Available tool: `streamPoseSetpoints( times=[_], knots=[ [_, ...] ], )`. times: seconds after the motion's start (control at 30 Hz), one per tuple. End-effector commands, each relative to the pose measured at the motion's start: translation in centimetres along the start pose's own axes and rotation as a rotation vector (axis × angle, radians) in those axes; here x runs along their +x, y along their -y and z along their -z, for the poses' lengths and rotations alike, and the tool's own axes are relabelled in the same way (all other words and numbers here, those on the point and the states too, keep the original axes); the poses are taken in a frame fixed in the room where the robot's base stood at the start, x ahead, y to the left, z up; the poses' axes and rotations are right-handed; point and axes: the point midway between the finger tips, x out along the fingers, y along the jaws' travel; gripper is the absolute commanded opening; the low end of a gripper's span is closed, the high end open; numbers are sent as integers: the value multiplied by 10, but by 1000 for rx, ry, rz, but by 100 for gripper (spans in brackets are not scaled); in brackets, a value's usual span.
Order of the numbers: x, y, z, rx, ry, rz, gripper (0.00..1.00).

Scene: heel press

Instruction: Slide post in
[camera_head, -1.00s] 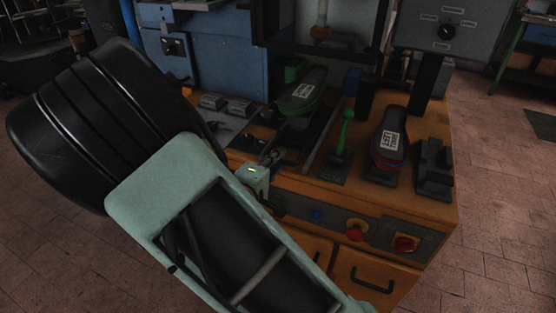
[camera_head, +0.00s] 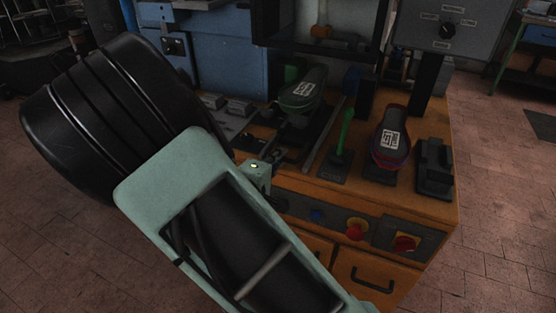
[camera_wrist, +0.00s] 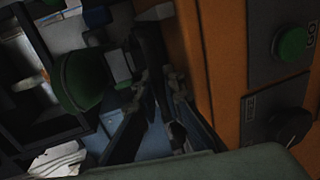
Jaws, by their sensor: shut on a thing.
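A green shoe-shaped last (camera_head: 302,92) with a white label sits on a dark post and slide at the back of the orange bench. In the wrist view the green last (camera_wrist: 80,82) is at the left, tilted by the camera angle. My gripper (camera_wrist: 165,100) is close in front of it and low, its fingers closed on a dark part that I take for the slide's handle. The contact is dim and partly hidden. In the head view my arm covers most of my gripper, and the post's foot is hard to make out.
A dark red last (camera_head: 392,140) with a label stands to the right, beside a green lever (camera_head: 345,130) and a black block (camera_head: 434,168). The press frame (camera_head: 258,30) rises behind.

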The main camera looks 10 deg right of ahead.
Motion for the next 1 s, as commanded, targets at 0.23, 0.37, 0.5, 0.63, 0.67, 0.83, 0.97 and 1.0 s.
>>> streamPoseSetpoints(
  times=[0.23, 0.37, 0.5, 0.63, 0.67, 0.83, 0.97, 1.0],
  knots=[
    [46, -5, -1, 9, 4, -3, 0],
    [63, -10, 0, 6, 2, -3, 0],
    [71, -15, 0, 2, 0, -3, 0],
    [72, -17, 0, 0, -1, -4, 0],
    [72, -18, 0, 0, -1, -5, 0],
    [72, -18, 0, 1, -1, -7, 10],
    [72, -18, 0, 1, -1, -6, 17],
    [72, -18, 0, 1, -1, -6, 17]
  ],
)
